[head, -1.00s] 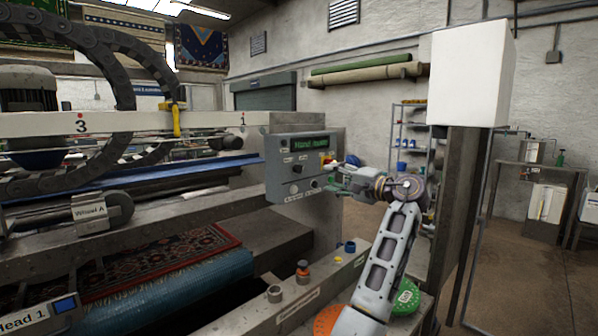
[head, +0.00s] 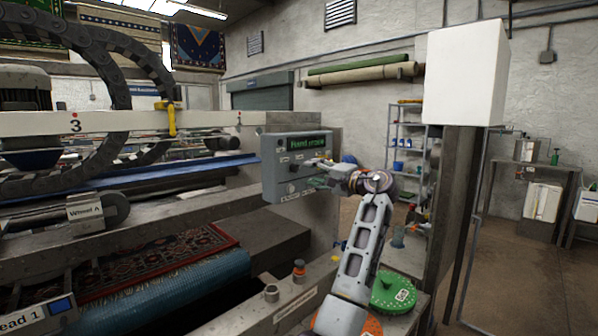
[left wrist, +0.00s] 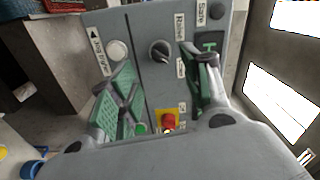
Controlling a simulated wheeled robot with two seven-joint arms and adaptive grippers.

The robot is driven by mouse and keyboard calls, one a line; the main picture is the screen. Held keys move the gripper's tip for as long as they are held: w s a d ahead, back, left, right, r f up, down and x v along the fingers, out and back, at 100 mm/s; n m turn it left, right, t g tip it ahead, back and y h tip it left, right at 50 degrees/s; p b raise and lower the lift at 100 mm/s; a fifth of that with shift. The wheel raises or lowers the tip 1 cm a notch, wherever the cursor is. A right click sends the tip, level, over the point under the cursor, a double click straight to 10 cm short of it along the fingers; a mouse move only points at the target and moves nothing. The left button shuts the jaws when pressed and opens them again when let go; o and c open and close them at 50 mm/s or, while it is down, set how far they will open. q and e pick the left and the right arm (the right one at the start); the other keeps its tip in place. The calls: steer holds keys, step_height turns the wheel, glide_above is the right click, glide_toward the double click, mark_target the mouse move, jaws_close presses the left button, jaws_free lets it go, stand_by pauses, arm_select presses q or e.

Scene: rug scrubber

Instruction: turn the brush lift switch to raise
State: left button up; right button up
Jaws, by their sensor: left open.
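The grey control panel (head: 272,178) with a green display stands in the middle of the head view. In the left wrist view, a black rotary switch (left wrist: 160,51) sits on the panel face between white labels, one reading like "Raise". Which label its pointer faces is too small to tell. My left gripper (left wrist: 158,62) is open, its green fingers on either side of the switch in the picture. Whether they touch it cannot be told. In the head view the gripper (head: 322,171) is in front of the panel's right part and partly hides it. My right gripper is not in view.
A white button (left wrist: 118,50), a green button (left wrist: 140,129) and a red button (left wrist: 169,120) on yellow sit near the fingers. In the head view, a green round disc (head: 394,293) lies at the lower right. A post with a white box (head: 464,75) stands at the right.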

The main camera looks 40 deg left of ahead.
mark_target(298, 170)
arm_select(q)
steer(key=a, duration=0.7)
steer(key=shift+w, duration=0.25)
steer(key=shift+a, duration=0.2)
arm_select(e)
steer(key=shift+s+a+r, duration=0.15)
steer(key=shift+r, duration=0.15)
